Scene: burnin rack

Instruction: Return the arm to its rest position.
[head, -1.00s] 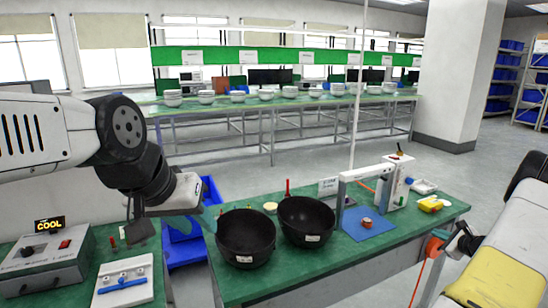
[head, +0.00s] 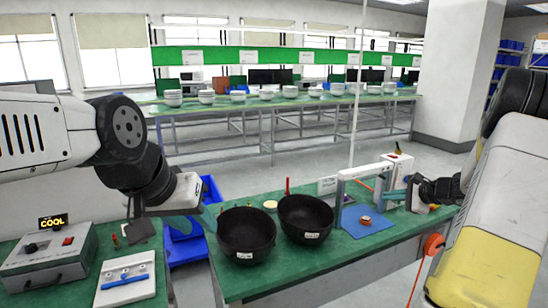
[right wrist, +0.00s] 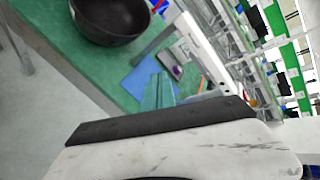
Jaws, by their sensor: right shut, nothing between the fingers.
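My right arm reaches in from the right edge of the head view. Its gripper (head: 388,194) is over the right part of the green table, beside the white press-like frame (head: 345,200), shut and empty. Its teal fingers also show together in the right wrist view (right wrist: 158,92). My left arm comes in from the left, and its gripper (head: 203,217) hangs over the gap between the two tables. Only part of its teal fingers shows, so I cannot tell whether it is open.
Two black bowls (head: 246,234) (head: 305,218) stand on the green table (head: 290,270). Blue bins (head: 185,245) stand between the tables. A control box (head: 45,258) sits at left.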

